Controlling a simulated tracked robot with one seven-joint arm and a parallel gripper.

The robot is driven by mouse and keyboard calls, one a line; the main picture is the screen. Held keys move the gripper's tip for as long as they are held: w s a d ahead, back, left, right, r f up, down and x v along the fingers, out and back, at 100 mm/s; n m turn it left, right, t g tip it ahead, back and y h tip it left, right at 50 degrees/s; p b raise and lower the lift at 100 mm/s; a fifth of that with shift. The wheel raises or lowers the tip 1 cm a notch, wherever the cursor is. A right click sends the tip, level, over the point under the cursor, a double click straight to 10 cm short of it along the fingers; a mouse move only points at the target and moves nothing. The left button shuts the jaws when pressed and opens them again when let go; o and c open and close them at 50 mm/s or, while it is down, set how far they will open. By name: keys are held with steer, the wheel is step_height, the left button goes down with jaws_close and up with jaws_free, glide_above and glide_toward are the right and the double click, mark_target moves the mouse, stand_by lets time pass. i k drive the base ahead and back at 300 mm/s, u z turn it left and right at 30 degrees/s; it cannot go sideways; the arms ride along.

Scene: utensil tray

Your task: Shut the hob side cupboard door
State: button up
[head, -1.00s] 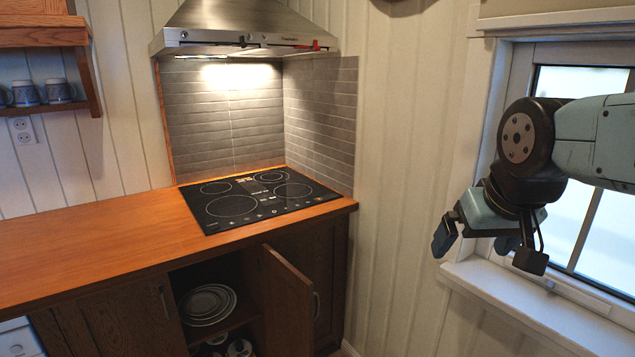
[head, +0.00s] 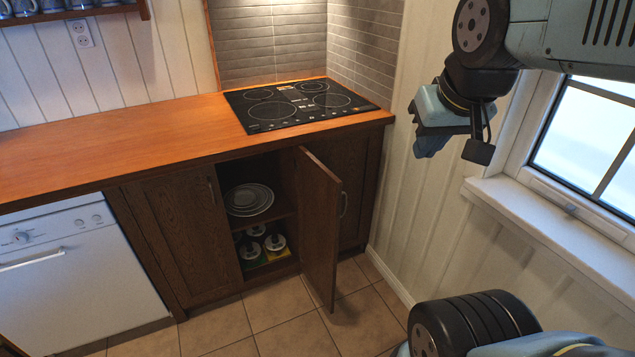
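The dark wood hob side cupboard door (head: 318,225) stands wide open in the head view, swung out toward the camera from the right side of its opening. Its metal handle (head: 344,205) is on the face turned right. The open cupboard (head: 272,175) shows stacked plates (head: 249,199) on a shelf and several pots or jars (head: 264,243) below. My gripper (head: 436,140) is up to the right of the door, in front of the wall and well apart from it. It appears to hold nothing; its fingers overlap, so I cannot tell their gap.
The wooden worktop (head: 110,135) with a black hob (head: 298,105) runs above the cupboards. A white dishwasher (head: 78,270) is at left. A window sill (head: 545,230) juts out at right, near my arm. The tiled floor (head: 300,318) before the door is clear.

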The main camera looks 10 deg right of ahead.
mark_target(319, 192)
steer(key=u, duration=0.9)
steer(key=i, duration=0.4)
steer(key=z, duration=1.45)
